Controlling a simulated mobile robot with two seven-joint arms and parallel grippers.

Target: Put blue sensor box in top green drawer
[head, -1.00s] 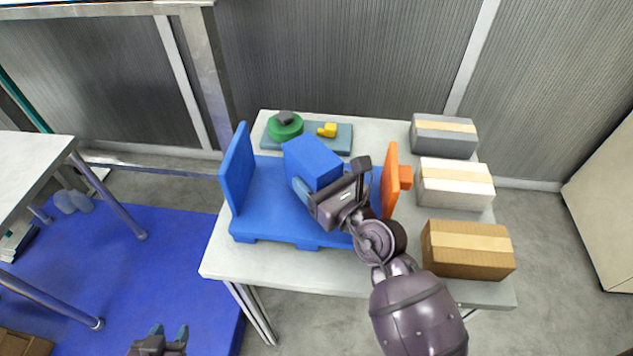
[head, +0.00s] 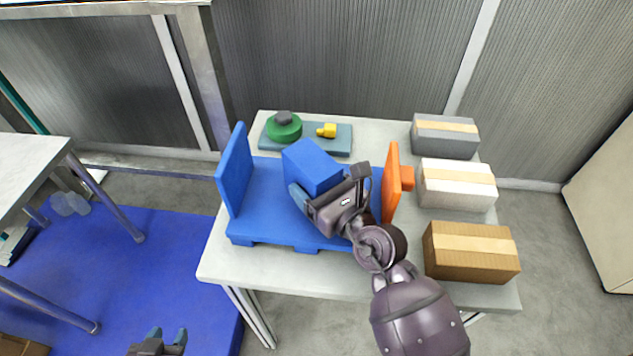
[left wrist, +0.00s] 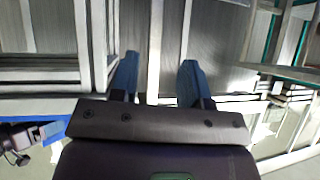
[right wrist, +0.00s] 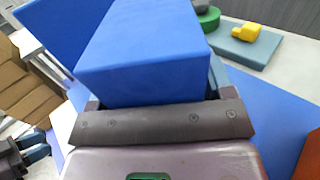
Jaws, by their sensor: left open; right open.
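The blue box (head: 312,167) stands on a blue platform between a blue upright panel and an orange panel. My right gripper (head: 331,184) is at the box's near side, open, with one finger at its left and the other at its right. In the right wrist view the box (right wrist: 145,50) fills the space ahead of the palm and hides much of the fingers; contact cannot be told. My left gripper (head: 168,334) is open and empty at the bottom left, away from the table. Its blue fingertips (left wrist: 157,75) show apart in the left wrist view. No green drawer is in view.
The blue platform (head: 258,205) lies on a white table (head: 235,268). The orange panel (head: 391,188) is close to my right gripper. Grey, white and brown boxes (head: 470,252) line the right side. A green round part (head: 283,131) and a yellow part (head: 327,130) are behind.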

